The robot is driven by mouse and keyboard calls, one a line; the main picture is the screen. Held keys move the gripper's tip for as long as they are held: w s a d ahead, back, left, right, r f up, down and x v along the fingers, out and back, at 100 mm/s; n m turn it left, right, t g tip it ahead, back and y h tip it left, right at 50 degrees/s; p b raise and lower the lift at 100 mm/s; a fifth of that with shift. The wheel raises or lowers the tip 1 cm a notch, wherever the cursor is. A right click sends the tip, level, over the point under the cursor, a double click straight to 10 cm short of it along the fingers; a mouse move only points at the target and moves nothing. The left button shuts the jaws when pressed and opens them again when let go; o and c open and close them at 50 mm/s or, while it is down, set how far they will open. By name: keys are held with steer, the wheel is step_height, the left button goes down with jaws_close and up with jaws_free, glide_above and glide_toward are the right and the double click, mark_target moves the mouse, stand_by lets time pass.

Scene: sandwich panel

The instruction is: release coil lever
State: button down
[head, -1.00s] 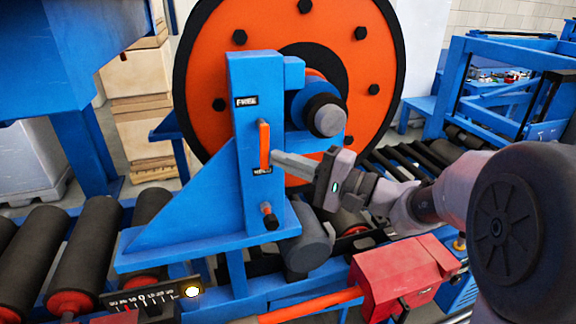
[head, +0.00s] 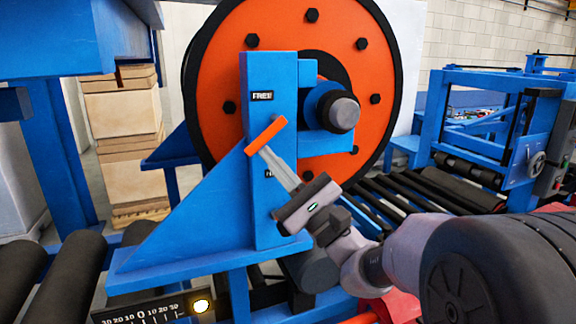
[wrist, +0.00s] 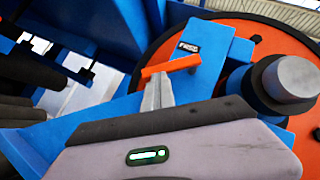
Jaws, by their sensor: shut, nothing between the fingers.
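The orange coil lever (head: 266,135) is on the blue upright post (head: 258,88) in front of the big orange disc. It is tilted, its right end higher, below the label reading FREE (head: 262,96). A lower label is mostly hidden behind my gripper. My gripper (head: 268,153) is shut with nothing between its fingers. Its fingertips meet the lever's underside from below right. In the wrist view the lever (wrist: 171,66) lies across just beyond the fingertips (wrist: 157,80), seemingly touching them.
The orange disc (head: 290,30) with black bolts stands behind the post, with a grey shaft end (head: 343,113) to the right. Black rollers (head: 75,270) lie at the lower left. A scale plate with a lit lamp (head: 201,306) is below the post.

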mark_target(254, 149)
steer(key=m+t+h, duration=0.1)
steer(key=m+t, duration=0.1)
steer(key=m, duration=0.1)
steer(key=a+r+m+t+h, duration=0.1)
steer(key=m+t+h, duration=0.1)
steer(key=a+m+t+h+p, duration=0.1)
steer(key=m+h, duration=0.1)
steer(key=m, duration=0.1)
steer(key=shift+s+r+m+t, duration=0.25)
steer(key=shift+s+m+t, duration=0.05)
steer(key=shift+t, duration=0.1)
steer(key=shift+s+a+r+p, duration=0.15)
steer(key=shift+a+r+p, duration=0.4)
steer(key=shift+r, duration=0.05)
